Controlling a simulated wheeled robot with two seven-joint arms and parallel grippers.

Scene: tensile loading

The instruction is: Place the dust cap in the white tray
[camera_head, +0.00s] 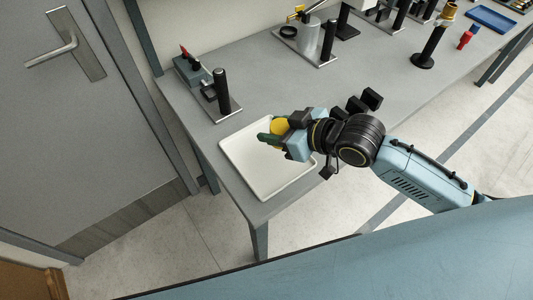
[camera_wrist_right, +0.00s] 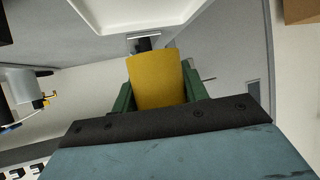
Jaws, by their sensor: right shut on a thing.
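The yellow dust cap (camera_head: 280,126) is between the green fingers of my right gripper (camera_head: 271,135). The right gripper is shut on it and holds it over the upper right part of the white tray (camera_head: 262,174) in the head view. In the right wrist view the dust cap (camera_wrist_right: 156,80) fills the space between the fingers, and the tray's rim (camera_wrist_right: 135,27) shows beyond it at the top. I cannot tell the exact height of the cap above the tray. The visible tray floor is bare. My left gripper is not in view.
The tray lies at the near left end of the grey table. A device with a black post (camera_head: 221,92) stands just behind it. Another stand with a metal cylinder (camera_head: 308,40), a black post (camera_head: 432,45) and a blue tray (camera_head: 491,19) are further along.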

